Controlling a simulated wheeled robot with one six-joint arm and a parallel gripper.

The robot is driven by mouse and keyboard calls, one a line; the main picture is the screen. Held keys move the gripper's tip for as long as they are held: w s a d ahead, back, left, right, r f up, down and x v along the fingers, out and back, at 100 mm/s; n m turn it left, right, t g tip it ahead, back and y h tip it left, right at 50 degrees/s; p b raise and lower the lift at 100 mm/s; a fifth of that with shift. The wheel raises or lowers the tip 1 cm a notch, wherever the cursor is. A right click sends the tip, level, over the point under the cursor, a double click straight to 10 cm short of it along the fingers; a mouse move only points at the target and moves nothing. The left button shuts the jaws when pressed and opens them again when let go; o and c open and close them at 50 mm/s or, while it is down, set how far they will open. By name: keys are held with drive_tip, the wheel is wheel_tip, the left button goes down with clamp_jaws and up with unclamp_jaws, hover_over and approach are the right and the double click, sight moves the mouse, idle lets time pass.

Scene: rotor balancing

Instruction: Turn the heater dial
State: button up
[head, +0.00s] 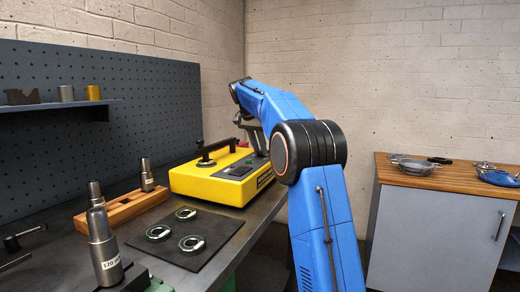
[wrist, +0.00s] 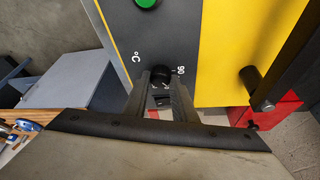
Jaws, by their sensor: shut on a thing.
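The heater is a yellow box (head: 205,188) with a dark top panel and a black handle, standing on the workbench. In the wrist view its dark panel (wrist: 195,35) carries a green button (wrist: 146,3), a "°C" mark and a "90" mark. The small black heater dial (wrist: 159,77) sits on this panel between the two marks. My gripper (wrist: 161,80) is shut on the dial, one finger on each side. In the head view my blue arm reaches over the far right end of the heater, and the dial is hidden there.
A dark mat (head: 208,248) with several metal rings lies in front of the heater. A wooden block (head: 122,208) holds upright metal tools, and a taller holder (head: 103,246) stands nearer. A pegboard (head: 95,120) backs the bench. A wood-topped cabinet (head: 432,225) stands apart at right.

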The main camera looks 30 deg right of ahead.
sight(253, 157)
drive_tip(key=m+g, duration=0.2)
drive_tip(key=m, duration=0.3)
drive_tip(key=shift+w+m, duration=0.15)
drive_tip(key=shift+m, duration=0.15)
idle(0.5)
drive_tip(key=o, duration=1)
drive_tip(key=shift+o, duration=0.2)
drive_tip(key=v, duration=0.6)
drive_tip(key=shift+w+a+r, duration=0.15)
drive_tip(key=shift+w, duration=0.05)
drive_tip(key=shift+a+r, duration=0.25)
drive_tip(key=shift+r, duration=0.25)
drive_tip(key=shift+s, duration=0.1)
